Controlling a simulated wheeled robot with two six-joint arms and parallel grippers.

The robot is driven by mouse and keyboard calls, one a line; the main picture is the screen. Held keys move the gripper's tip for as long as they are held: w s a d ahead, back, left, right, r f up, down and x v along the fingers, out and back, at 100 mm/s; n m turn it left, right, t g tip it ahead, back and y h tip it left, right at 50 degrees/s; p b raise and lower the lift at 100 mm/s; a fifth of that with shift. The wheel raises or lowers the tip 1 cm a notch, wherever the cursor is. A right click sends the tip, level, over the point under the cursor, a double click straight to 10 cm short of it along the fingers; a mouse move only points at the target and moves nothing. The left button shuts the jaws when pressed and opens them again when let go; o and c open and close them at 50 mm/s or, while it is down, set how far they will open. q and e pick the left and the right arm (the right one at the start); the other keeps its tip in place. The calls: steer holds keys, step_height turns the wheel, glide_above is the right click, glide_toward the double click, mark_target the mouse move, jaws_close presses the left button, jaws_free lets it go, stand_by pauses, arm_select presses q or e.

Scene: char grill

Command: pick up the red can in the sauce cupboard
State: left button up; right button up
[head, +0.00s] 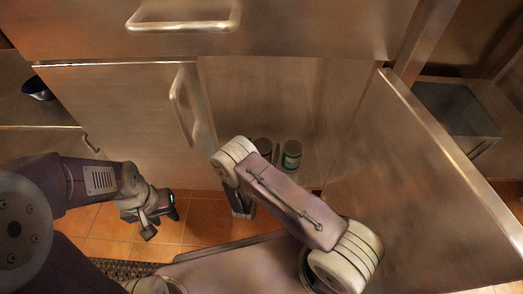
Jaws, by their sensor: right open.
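The open cupboard (300,95) is in the middle of the head view, with a few small containers low inside. One is a jar or can with a greenish label (291,155). A dark container (263,146) to its left is partly hidden by my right arm. I cannot make out a clearly red can. My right gripper (241,208) points down in front of the cupboard opening, left of the containers and apart from them. It is open and partly hidden by its own wrist. My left gripper (160,217) hangs over the floor at left, its jaw opening unclear.
An open cupboard door (420,190) stands at right, close to my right arm. A closed door (120,110) is at left and a drawer (200,30) is above. A dark bowl (38,89) sits at far left. Tiled floor (205,225) shows below.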

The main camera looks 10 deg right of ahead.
jaws_close()
step_height(320, 180, up, 10)
steer(key=p, duration=0.8)
steer(key=shift+r, duration=0.2)
steer(key=shift+f, duration=0.1)
